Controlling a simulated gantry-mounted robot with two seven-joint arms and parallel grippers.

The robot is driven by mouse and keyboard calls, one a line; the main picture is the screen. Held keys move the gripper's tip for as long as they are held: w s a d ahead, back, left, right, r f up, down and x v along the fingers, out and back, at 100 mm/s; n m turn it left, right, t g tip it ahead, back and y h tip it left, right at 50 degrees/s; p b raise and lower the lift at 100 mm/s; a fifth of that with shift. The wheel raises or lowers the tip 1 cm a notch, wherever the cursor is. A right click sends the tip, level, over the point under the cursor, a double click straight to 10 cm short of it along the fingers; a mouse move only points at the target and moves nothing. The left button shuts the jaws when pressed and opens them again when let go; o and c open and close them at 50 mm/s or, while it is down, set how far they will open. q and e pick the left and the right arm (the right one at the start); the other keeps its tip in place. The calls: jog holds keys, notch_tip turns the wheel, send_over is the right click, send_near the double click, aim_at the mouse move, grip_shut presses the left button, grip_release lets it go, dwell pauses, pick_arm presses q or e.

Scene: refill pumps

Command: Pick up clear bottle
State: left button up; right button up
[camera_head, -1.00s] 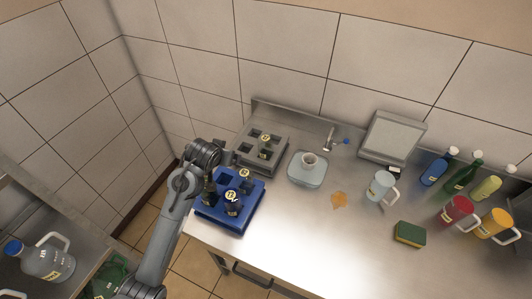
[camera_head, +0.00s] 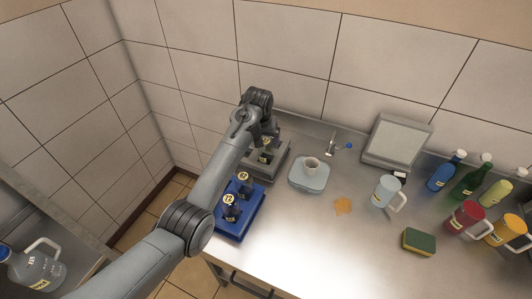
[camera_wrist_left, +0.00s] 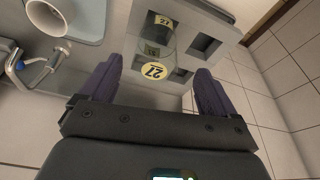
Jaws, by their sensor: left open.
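A clear bottle (camera_wrist_left: 157,45) with yellow "27" labels stands in a slot of the grey rack (camera_wrist_left: 215,25). It also shows in the head view (camera_head: 266,153), partly behind my left arm. My left gripper (camera_wrist_left: 158,72) is open, with its two dark fingers spread to either side of the bottle's near end in the left wrist view. I cannot tell whether the fingers touch it. My right gripper is out of view.
A blue rack (camera_head: 234,231) with dark bottles stands in front of the grey rack. A white cup (camera_head: 311,164) sits on a pale blue scale (camera_head: 308,180) to the right, beside a tap (camera_head: 331,143). Pitchers, coloured bottles and a sponge (camera_head: 419,241) stand farther right.

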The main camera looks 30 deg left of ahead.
aim_at(266, 155)
pick_arm(q)
jog(key=shift+w+d+b+x, duration=0.15)
jog(key=shift+b+x, duration=0.15)
jog(key=shift+x, duration=1.45)
jog(key=shift+w+d+b+x, duration=0.15)
jog(key=shift+b+x, duration=0.1)
jog(key=shift+x, duration=1.45)
jog(key=shift+a, duration=0.1)
jog(key=shift+r, duration=0.1)
jog(key=c, duration=1.2)
